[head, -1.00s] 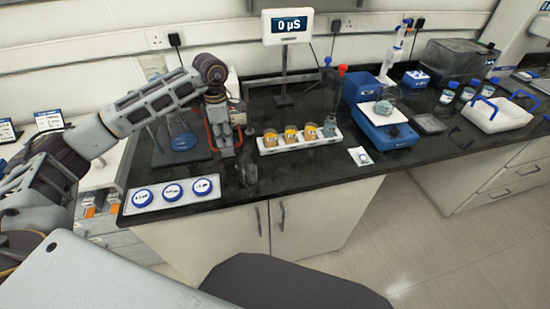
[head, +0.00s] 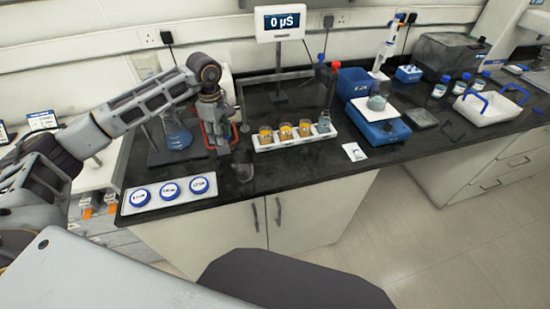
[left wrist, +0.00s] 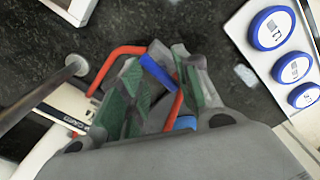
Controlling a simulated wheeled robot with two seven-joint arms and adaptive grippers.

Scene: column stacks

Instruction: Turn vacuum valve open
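A red tube with a blue piece (left wrist: 158,72), which looks like the valve, shows between my left gripper's fingers in the left wrist view. My left gripper (left wrist: 160,88) is open, its green-padded fingers on either side of the blue piece; I cannot tell whether they touch it. In the head view my left gripper (head: 218,142) points down over the bench, beside the red tubing (head: 206,136). A flask with blue liquid (head: 177,138) stands just left of it. The valve's handle position is hard to make out. My right gripper is not in view.
A tray with blue-capped round containers (head: 133,210) lies at the front left. A white rack (head: 290,144) holds several jars. A metal rod (left wrist: 45,92) is near the left finger.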

